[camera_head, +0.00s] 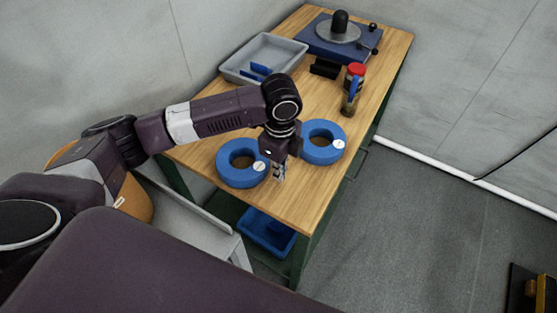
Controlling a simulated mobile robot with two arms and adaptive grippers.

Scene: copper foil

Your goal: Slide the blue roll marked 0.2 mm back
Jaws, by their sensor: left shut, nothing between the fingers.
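Two blue rolls lie flat on the wooden table (292,208), each with a round pale label too small to read, so I cannot tell which is marked 0.2 mm. The near left roll (228,174) is nearer the table's front end. The other blue roll (318,155) lies to its right and a little further back, partly hidden by my left gripper. My left gripper (279,176) points down between the two rolls, close to the left roll's right side. It is shut and empty. Whether it touches either roll I cannot tell. My right gripper is out of view.
A grey tray (292,45) with blue pieces stands at the back left. A blue turntable-like device (315,41), a black block (325,68) and a red-topped bottle (356,69) are further back. A blue bin (262,234) sits below the table. The table's front right is clear.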

